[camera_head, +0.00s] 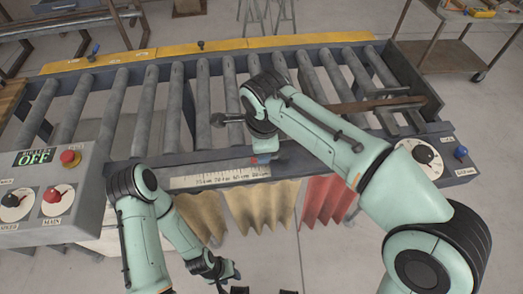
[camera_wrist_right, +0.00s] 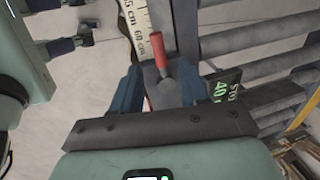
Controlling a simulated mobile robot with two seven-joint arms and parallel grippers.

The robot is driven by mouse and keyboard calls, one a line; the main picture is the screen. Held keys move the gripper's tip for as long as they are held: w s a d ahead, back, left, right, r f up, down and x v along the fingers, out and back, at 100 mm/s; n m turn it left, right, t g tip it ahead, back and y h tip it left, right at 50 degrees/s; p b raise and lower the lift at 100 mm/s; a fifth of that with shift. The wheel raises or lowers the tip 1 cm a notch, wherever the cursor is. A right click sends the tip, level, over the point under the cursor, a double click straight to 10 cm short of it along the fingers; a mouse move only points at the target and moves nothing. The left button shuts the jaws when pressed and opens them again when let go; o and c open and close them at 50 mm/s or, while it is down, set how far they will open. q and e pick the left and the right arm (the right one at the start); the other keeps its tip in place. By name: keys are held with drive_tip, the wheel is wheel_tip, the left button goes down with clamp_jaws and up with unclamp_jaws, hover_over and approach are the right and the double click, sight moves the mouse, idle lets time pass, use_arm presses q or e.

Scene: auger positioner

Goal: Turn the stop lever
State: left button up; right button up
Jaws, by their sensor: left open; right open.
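The stop lever (camera_wrist_right: 157,50) has a red handle on a grey stem. In the right wrist view it stands between the two blue fingers of my right gripper (camera_wrist_right: 159,70), which is open. Gaps show on both sides, and I cannot tell whether a finger touches it. In the head view only a bit of red from the lever (camera_head: 253,160) shows at the conveyor's front rail, beside my right arm, which hides most of the right gripper. My left gripper (camera_head: 228,272) is open and empty, low in front of the conveyor; it also shows in the wrist view (camera_wrist_right: 85,20).
A printed scale (camera_head: 215,177) runs along the front rail. A small green-digit display (camera_wrist_right: 222,88) is close to my right gripper. The control panel (camera_head: 45,195) with an OFF display stands at left. Cloth strips (camera_head: 262,205) hang below the rail. The roller bed (camera_head: 145,110) carries a brown bar (camera_head: 375,105).

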use_arm(q)
drive_tip(key=shift+w+r+p, duration=0.55)
drive_tip(key=shift+w+r, duration=0.05)
drive_tip(key=shift+r, duration=0.25)
use_arm(e)
wheel_tip(320, 180, up, 8)
drive_tip(key=s, duration=0.1)
drive_tip(key=shift+s+d, duration=0.2)
drive_tip(key=shift+s, duration=0.1)
use_arm(q)
drive_tip(key=shift+s, duration=0.1)
